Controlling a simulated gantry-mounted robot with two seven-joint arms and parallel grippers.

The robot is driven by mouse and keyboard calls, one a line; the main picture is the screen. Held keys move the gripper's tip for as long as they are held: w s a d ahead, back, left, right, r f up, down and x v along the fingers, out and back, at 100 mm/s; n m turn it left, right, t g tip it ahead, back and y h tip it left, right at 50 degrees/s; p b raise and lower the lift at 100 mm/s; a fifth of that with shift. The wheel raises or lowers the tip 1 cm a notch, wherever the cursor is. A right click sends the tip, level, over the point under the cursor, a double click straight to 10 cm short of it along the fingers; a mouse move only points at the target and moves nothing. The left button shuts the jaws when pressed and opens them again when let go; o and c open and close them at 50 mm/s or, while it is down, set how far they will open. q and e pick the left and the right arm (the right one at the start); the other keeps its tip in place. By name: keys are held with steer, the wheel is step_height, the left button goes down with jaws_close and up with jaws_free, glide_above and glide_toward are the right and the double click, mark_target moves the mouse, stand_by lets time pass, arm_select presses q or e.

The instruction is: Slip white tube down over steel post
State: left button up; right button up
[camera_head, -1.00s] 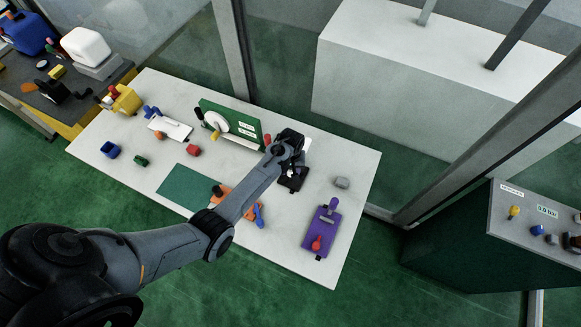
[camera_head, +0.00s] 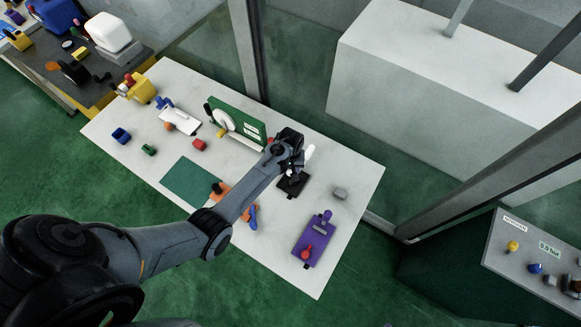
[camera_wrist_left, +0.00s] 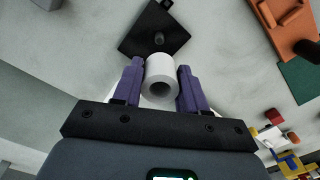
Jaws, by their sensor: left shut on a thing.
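The white tube (camera_wrist_left: 160,78) is held between the two purple fingers of my left gripper (camera_wrist_left: 161,70) in the left wrist view. Its open end faces the wrist camera. In the head view the tube (camera_head: 310,152) stands out beside my left gripper (camera_head: 302,164). A black square plate (camera_wrist_left: 133,38) lies beyond the tube in the wrist view, with a short dark grey post (camera_wrist_left: 158,39) near its middle. The tube appears apart from the post. In the head view the black plate (camera_head: 291,187) lies just below the gripper, and the post is hard to make out.
An orange part (camera_head: 222,190) and green mat (camera_head: 190,182) lie left of my arm. A green upright panel (camera_head: 245,118) stands behind.

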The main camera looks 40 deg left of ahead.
arm_select(q)
steer(key=shift+f+b, duration=0.5)
steer(key=shift+f, duration=0.6)
steer(key=shift+f+b, duration=0.9)
steer(key=shift+f, duration=0.5)
steer(key=shift+f, duration=0.15)
steer(key=shift+f+b, duration=1.1)
steer(key=shift+f, duration=0.45)
steer(key=shift+f, duration=0.1)
steer(key=shift+f+b, duration=0.4)
steer(key=shift+f, duration=0.1)
